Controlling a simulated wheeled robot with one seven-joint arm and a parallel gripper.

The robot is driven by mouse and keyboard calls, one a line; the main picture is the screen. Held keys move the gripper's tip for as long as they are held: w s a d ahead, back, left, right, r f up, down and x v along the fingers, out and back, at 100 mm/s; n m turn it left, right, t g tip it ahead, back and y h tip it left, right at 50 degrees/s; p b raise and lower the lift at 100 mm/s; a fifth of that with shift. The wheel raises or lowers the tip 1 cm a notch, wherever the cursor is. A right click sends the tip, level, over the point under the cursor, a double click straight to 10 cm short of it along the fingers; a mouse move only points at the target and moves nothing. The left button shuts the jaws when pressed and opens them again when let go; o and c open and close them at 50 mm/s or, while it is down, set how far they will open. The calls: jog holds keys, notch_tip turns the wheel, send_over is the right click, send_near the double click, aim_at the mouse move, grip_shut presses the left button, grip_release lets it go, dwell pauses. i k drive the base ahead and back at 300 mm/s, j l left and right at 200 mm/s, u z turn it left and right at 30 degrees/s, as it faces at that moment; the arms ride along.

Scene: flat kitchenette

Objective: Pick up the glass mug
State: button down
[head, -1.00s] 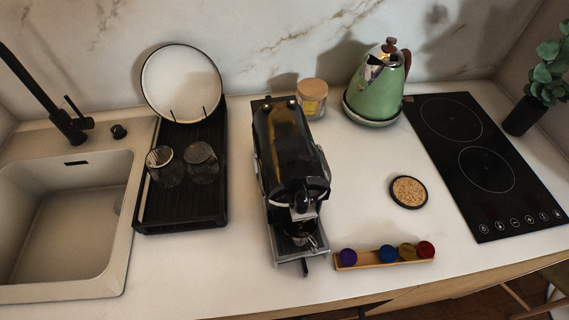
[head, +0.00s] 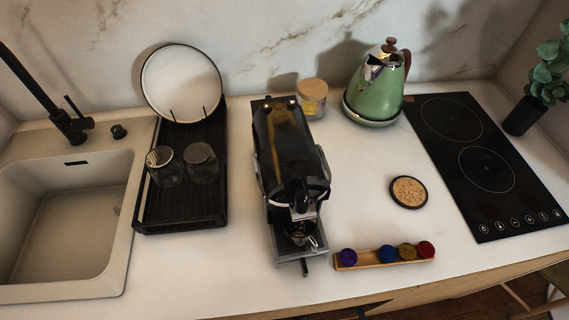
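A small clear glass mug (head: 299,238) stands on the drip tray at the front of the black coffee machine (head: 286,150). It is upright, with its handle toward the lower right. The machine's spout and front part hang over it and hide part of it. Two dark clear glasses, a left one (head: 163,168) and a right one (head: 201,165), stand on the black drying rack (head: 180,218); no handle shows on them. My gripper is not in view.
A wooden holder (head: 345,265) with several coloured capsules lies right of the machine's front. A round coaster (head: 408,191), green kettle (head: 377,88), lidded jar (head: 313,98) and black hob (head: 485,165) are further right. The sink (head: 70,220) is left. The counter's front strip is clear.

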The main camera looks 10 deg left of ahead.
aim_at(293, 241)
jog(key=k+j+u, duration=0.15)
jog(key=j, duration=0.25)
jog(key=k+j+u, duration=0.15)
jog(key=j, duration=0.25)
jog(key=j+u, duration=0.15)
jog(key=j, duration=0.25)
